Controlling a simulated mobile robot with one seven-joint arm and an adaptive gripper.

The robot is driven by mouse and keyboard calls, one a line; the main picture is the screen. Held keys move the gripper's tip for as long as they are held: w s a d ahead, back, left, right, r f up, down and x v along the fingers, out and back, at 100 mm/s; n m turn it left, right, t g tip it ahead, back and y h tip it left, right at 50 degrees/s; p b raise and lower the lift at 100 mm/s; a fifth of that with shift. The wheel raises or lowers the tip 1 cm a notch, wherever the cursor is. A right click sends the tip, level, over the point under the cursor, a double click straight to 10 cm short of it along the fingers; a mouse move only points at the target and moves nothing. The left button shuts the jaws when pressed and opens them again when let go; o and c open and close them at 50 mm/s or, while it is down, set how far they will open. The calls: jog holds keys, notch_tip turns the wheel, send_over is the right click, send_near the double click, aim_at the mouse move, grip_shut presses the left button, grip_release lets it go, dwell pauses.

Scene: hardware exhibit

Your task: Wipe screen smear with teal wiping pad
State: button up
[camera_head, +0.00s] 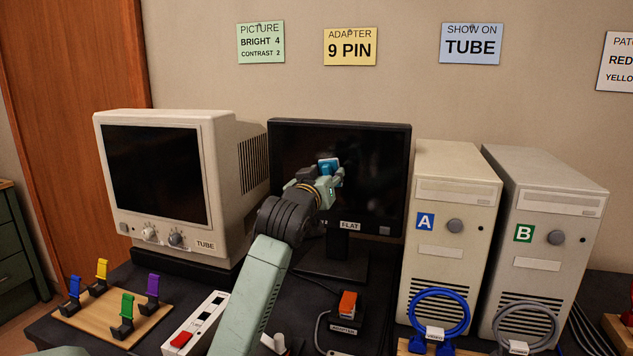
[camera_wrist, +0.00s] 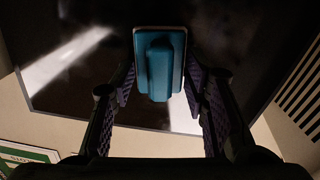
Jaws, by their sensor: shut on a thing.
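My gripper (camera_head: 327,174) is in front of the black flat screen (camera_head: 378,160) and is shut on the teal wiping pad (camera_head: 329,165). In the wrist view the teal pad (camera_wrist: 160,65) has a raised grip and lies between the purple-lined fingers, its flat face toward the dark screen (camera_wrist: 110,95). A pale streak (camera_wrist: 66,58) shows on the screen left of the pad, and another pale patch (camera_wrist: 183,116) shows just below it. I cannot tell how much is smear and how much reflection. Contact between pad and screen is unclear. My arm hides part of the monitor in the head view.
The TUBE monitor (camera_head: 180,180) stands close on the left. Computers A (camera_head: 445,245) and B (camera_head: 545,250) stand on the right. A board with coloured clips (camera_head: 112,312), a switch strip (camera_head: 195,322) and an orange-topped adapter (camera_head: 346,308) occupy the front of the table.

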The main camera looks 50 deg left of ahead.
aim_at(335, 156)
jog(key=shift+w+d, duration=0.2)
jog(key=shift+d, duration=0.15)
jog(key=shift+r, duration=0.95)
jog(key=shift+s+a+r, duration=0.3)
jog(key=shift+a, duration=0.3)
jog(key=shift+s+a+r, duration=0.3)
jog(key=shift+a+r, duration=0.05)
jog(key=shift+a, duration=0.3)
jog(key=shift+s+a+r, duration=0.3)
jog(key=shift+a, duration=0.3)
jog(key=shift+w+d+f+b, duration=0.1)
jog(key=shift+w+d+b, duration=0.3)
jog(key=shift+d+b, duration=0.2)
jog(key=shift+w+d+f+b, duration=0.1)
jog(key=shift+w+d+b, duration=0.3)
jog(key=shift+d, duration=0.3)
jog(key=shift+w+d+r+b, duration=0.2)
jog(key=shift+d+b, duration=0.15)
jog(key=shift+d, duration=0.2)
